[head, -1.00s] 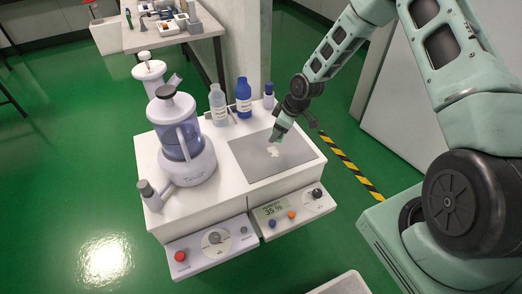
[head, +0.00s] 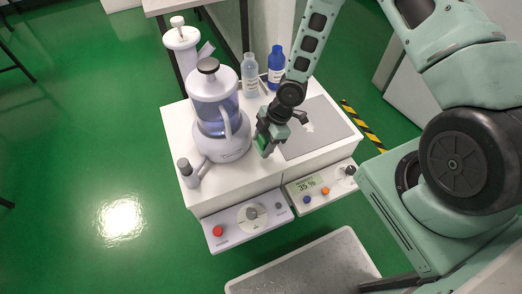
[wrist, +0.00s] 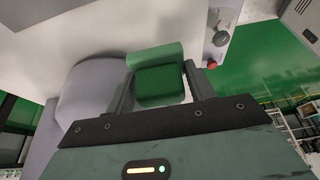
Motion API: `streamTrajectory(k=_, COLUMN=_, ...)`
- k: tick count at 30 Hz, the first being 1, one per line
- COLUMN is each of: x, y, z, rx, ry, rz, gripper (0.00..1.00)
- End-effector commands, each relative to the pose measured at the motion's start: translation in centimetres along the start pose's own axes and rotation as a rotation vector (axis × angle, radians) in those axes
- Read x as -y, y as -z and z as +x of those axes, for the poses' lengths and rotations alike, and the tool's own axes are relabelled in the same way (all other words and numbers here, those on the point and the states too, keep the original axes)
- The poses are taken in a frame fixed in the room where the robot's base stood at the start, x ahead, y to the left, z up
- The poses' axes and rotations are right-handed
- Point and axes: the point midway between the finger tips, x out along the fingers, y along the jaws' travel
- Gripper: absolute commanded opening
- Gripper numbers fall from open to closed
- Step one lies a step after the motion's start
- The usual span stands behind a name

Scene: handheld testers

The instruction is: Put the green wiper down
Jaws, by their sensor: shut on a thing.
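The green wiper (wrist: 158,75) is a green block with a raised edge, seen close up in the wrist view. My gripper (wrist: 160,88) is shut on it, with one finger on each side. In the head view my gripper (head: 266,146) is above the white table, between the blender-like machine and the grey mat. Only a small green part of the wiper (head: 262,145) shows there, below the fingers. I cannot tell whether the wiper touches the table top.
The machine with a clear jug (head: 216,115) stands close to the left of my gripper. A grey mat (head: 335,135) with white scraps lies to the right. A clear bottle (head: 250,75) and a blue bottle (head: 275,68) stand behind. A grey tray (head: 310,268) is in front, lower down.

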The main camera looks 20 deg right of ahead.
Motion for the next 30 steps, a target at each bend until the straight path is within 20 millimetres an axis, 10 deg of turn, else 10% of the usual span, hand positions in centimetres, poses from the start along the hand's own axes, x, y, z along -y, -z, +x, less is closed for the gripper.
streamTrajectory(k=24, x=-0.1, y=-1.9, z=4.6, rx=0.0, ry=-0.002, rz=0.002, gripper=0.29)
streamTrajectory(k=25, x=-0.1, y=-1.9, z=4.5, rx=0.0, ry=-0.002, rz=0.002, gripper=0.62)
streamTrajectory(k=26, x=-0.1, y=-1.9, z=4.5, rx=0.0, ry=-0.002, rz=0.002, gripper=0.7)
streamTrajectory(k=30, x=-0.1, y=-1.9, z=4.5, rx=0.0, ry=-0.002, rz=0.002, gripper=0.75)
